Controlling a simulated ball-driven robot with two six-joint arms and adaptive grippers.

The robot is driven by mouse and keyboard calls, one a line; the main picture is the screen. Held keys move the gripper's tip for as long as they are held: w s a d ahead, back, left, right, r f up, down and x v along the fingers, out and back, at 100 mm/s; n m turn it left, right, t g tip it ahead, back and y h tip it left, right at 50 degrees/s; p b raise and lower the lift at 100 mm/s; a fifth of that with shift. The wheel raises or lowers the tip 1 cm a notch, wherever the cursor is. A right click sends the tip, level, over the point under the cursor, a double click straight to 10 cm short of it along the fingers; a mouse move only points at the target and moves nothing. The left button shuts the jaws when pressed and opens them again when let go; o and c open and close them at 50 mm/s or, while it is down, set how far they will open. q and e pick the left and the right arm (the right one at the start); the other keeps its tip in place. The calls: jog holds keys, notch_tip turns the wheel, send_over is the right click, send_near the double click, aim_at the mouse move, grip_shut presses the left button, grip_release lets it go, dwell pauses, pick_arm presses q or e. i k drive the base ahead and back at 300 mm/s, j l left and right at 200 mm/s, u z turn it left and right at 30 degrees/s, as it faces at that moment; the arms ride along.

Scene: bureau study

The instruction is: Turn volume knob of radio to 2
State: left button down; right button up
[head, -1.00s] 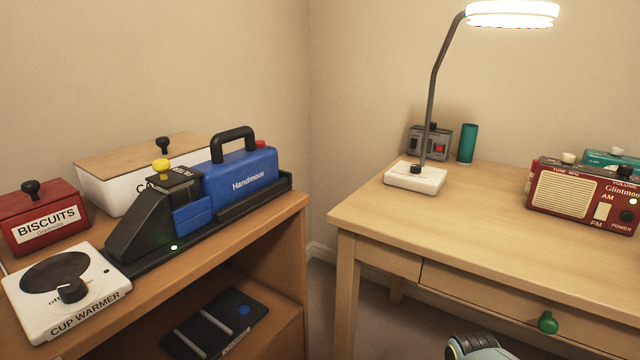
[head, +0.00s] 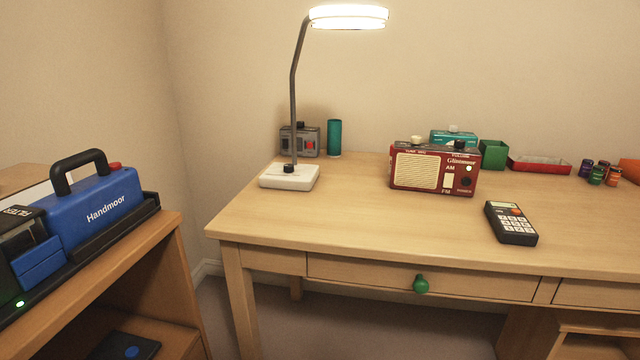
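The red radio (head: 432,170) stands upright on the wooden desk, right of the picture's middle, with its cream speaker grille facing me. Its black volume knob (head: 459,144) sits on top at the right end, above the word VOLUME. The volume knob's setting is too small to read. Neither of my grippers is in view.
The desk (head: 350,210) has free room before the radio. A lit lamp (head: 290,176) stands left, a black calculator (head: 511,223) lies right, and a teal box (head: 453,136) stands behind the radio. A shelf with a blue Handmoor device (head: 95,212) is at left.

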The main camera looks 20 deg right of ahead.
aim_at(458, 143)
jog(key=z, duration=1.25)
